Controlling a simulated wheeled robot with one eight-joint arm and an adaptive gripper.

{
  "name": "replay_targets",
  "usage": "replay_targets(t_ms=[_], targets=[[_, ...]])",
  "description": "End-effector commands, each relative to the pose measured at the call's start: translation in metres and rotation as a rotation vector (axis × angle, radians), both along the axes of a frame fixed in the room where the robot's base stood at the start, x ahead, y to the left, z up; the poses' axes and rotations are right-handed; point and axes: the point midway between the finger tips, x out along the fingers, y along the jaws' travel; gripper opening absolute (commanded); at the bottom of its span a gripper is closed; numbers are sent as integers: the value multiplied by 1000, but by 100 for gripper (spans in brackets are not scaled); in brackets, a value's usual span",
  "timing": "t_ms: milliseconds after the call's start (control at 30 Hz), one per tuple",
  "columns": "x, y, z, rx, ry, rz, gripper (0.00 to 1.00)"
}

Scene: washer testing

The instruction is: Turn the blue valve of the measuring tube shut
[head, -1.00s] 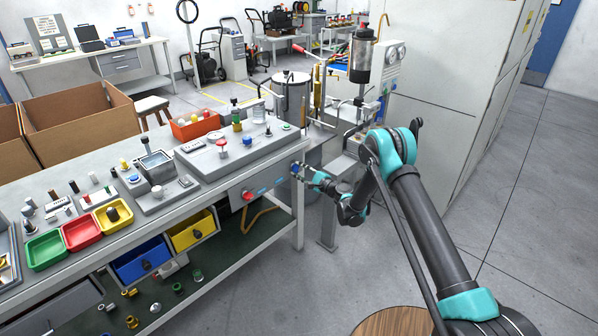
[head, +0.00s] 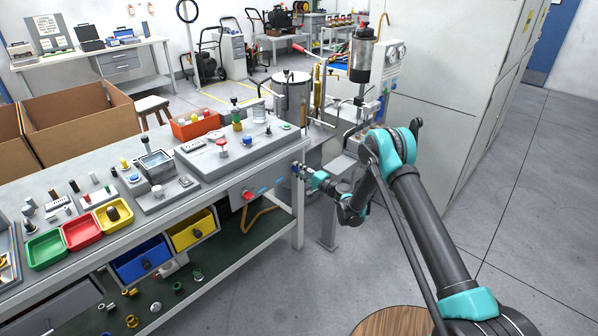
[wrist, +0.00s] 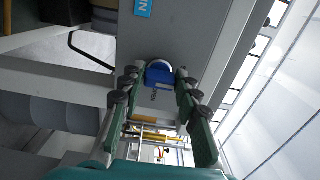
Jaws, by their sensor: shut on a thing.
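The blue valve (wrist: 159,73) is a small round-backed knob on the grey front panel of the bench, below a blue label. In the head view, only a bit of blue shows at the bench's right front corner (head: 294,168). My gripper (head: 303,173) reaches it from the right. In the wrist view, my gripper (wrist: 156,84) has one green finger with dark pads on each side of the knob and is shut on it. The measuring tube cannot be made out for certain.
Metal tanks and a gauge stand (head: 388,72) are behind my arm. A tall grey cabinet (head: 440,130) stands right. The floor at front right is clear.

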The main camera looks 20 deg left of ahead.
Motion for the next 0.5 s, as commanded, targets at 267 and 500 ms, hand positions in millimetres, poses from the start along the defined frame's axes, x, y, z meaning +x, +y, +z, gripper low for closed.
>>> replay_targets(t_ms=[267, 500], targets=[[-1, 0, -1, -4, -6, 2, 3], [-1, 0, -1, -3, -5, 2, 44]])
